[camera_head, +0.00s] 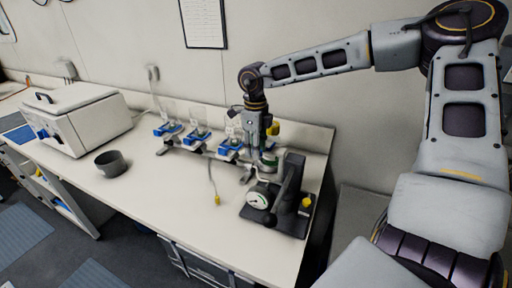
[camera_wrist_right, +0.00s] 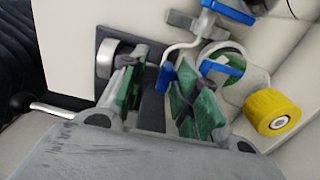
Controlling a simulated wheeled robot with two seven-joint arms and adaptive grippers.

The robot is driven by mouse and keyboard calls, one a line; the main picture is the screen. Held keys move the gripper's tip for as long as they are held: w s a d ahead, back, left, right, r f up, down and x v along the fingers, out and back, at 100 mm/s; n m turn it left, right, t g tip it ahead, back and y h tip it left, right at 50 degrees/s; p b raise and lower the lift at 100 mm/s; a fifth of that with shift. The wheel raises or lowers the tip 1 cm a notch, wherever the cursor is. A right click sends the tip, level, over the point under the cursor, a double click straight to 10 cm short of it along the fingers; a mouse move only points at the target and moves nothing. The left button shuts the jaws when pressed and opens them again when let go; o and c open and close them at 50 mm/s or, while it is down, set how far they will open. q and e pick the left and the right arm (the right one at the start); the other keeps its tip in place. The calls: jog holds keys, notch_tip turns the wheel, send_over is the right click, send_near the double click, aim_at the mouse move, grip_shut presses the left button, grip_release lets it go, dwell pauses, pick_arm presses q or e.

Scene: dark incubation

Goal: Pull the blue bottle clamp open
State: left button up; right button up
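Clear bottles stand in a row of blue clamps on a rack along the back of the bench, among them a blue bottle clamp (camera_head: 230,146) at the row's right end. My right gripper (camera_head: 264,158) is beside that end, pointing down. In the right wrist view, the green-padded fingers of my right gripper (camera_wrist_right: 160,98) are apart. A small blue lever (camera_wrist_right: 167,77) shows between the fingertips; I cannot tell whether they touch it. Another blue clamp part (camera_wrist_right: 222,66) lies to the right. My left gripper is not in view.
A black stand with a round gauge (camera_head: 259,199) is just below my right gripper in the head view. A grey cup (camera_head: 111,164) and white box (camera_head: 83,119) are at left. The bench front is mostly clear.

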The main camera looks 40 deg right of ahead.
jog(key=shift+d, duration=0.15)
notch_tip(320, 180, up, 12)
dwell(0.9)
jog(key=shift+f, duration=0.1)
dwell(0.6)
